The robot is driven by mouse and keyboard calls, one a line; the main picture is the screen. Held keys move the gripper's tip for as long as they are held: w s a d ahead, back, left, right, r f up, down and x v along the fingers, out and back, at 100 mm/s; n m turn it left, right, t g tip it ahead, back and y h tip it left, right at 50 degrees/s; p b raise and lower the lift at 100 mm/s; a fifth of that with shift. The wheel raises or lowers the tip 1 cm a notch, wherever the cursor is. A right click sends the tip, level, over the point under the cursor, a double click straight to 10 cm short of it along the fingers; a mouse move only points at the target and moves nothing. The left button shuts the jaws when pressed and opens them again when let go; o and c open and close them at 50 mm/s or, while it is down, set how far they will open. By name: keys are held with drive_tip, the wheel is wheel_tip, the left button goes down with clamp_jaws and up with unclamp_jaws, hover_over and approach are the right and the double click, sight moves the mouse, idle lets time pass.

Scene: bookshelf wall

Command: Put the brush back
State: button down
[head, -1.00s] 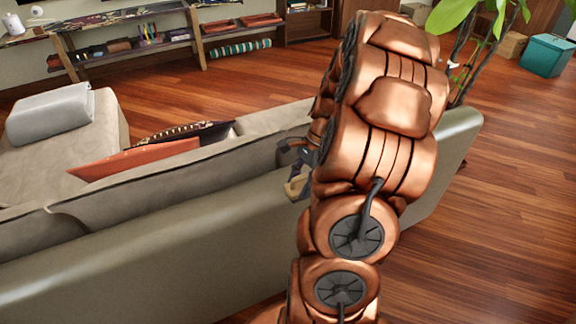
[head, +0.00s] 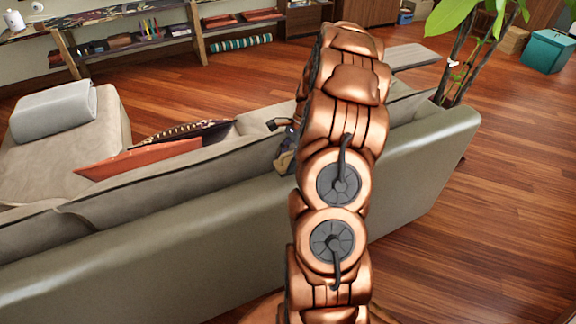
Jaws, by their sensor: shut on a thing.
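My gripper (head: 285,143) shows only in part, at the left edge of my copper-coloured arm, over the sofa's back. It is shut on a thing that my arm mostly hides. Small dark and tan parts stick out there, and I cannot tell which belong to the gripper and which to the held thing. I cannot make out a brush for certain anywhere in view.
A grey-beige sofa (head: 160,255) spans the left and middle, with an orange cushion (head: 135,160) on it. Low shelves (head: 130,42) with pens and books stand along the back wall. A plant (head: 470,40) and a teal box (head: 549,52) stand right. The wooden floor at right is clear.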

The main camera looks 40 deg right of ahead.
wheel_tip(320, 180, down, 2)
drive_tip(key=shift+f+p, duration=0.1)
drive_tip(key=shift+p, duration=0.6)
drive_tip(key=shift+f, duration=0.65)
drive_tip(key=shift+f, duration=0.1)
drive_tip(key=shift+c, duration=2)
unclamp_jaws()
drive_tip(key=b+v, duration=0.3)
drive_tip(key=v, duration=0.8)
drive_tip(key=shift+b, duration=0.3)
drive_tip(key=shift+d+r, duration=0.15)
drive_tip(key=shift+r, duration=0.45)
